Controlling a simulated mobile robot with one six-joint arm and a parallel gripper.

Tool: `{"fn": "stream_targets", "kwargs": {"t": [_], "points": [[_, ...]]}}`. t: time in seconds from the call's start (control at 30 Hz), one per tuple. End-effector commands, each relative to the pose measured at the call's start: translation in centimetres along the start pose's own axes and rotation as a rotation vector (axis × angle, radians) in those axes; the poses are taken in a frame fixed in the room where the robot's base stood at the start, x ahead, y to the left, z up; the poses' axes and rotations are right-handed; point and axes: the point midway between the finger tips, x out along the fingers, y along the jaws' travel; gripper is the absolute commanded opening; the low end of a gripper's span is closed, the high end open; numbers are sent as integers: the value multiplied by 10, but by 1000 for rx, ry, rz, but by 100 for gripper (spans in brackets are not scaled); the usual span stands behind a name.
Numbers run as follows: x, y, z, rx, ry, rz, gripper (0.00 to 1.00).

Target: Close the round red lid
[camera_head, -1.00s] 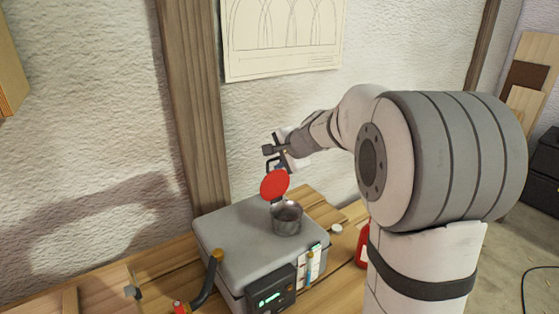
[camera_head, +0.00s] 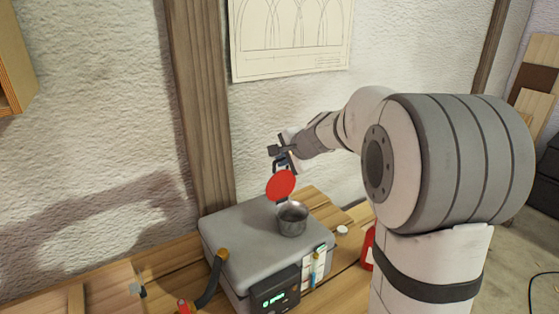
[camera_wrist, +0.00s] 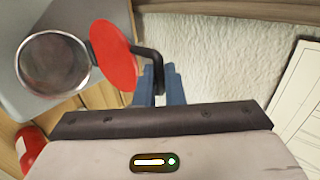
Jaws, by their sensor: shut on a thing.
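The round red lid (camera_head: 281,185) stands open, tilted up above the round metal opening (camera_head: 292,219) on top of a grey box. In the wrist view, the lid (camera_wrist: 113,55) stands beside the opening (camera_wrist: 54,65), whose mouth is uncovered. A dark bent handle (camera_wrist: 154,62) comes off the lid. My gripper (camera_head: 280,158) is above the lid, near the wall. In the wrist view, the blue fingers of my gripper (camera_wrist: 160,84) are shut on the end of this handle. The lid's hinge is hard to make out.
The grey box (camera_head: 240,240) sits on a wooden bench (camera_head: 150,268). A dark hose with an orange end (camera_head: 211,278) and a panel with a green display (camera_head: 275,297) are at its front. A red bottle (camera_head: 368,250) stands to the right. The wall (camera_head: 110,110) is close behind.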

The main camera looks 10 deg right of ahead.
Motion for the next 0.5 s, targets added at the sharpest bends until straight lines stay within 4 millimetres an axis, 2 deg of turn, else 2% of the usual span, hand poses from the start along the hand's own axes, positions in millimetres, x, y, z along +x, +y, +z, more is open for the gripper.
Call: {"fn": "stream_targets", "kwargs": {"t": [0.5], "points": [[-19,24,0,-1,-1,4,0]]}}
